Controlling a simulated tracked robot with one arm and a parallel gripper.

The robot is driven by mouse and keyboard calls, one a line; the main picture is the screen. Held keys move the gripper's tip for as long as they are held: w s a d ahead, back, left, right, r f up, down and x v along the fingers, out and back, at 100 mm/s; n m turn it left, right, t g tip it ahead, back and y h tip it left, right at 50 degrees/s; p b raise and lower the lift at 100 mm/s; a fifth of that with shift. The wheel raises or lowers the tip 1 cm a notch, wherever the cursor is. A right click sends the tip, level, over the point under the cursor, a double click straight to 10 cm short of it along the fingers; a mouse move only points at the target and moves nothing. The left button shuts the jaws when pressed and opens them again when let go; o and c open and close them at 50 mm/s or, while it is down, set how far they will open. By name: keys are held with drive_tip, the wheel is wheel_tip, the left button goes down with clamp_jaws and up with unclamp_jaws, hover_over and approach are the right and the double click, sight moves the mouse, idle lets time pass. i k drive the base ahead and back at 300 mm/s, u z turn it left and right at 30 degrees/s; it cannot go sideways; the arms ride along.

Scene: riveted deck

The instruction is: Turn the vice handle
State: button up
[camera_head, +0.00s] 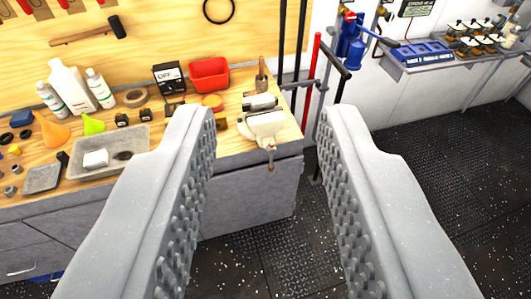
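A cream-coloured vice (266,124) sits at the right front corner of the wooden workbench. Its small handle (271,158) hangs down from the front, past the bench edge. My gripper (266,116) is open and empty, with its two grey, studded fingers wide apart in the foreground. The vice and handle show in the gap between the fingers, farther away, and neither finger appears to touch them. The left finger covers part of the bench front.
The workbench (232,137) also holds a red bin (209,74), white bottles (69,86) and a grey tray (112,153). Red and black long-handled tools (312,85) stand just right of the vice. The dark floor (430,165) at right is clear.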

sight(270, 144)
drive_tip(key=i, duration=0.85)
drive_tip(key=z, duration=0.05)
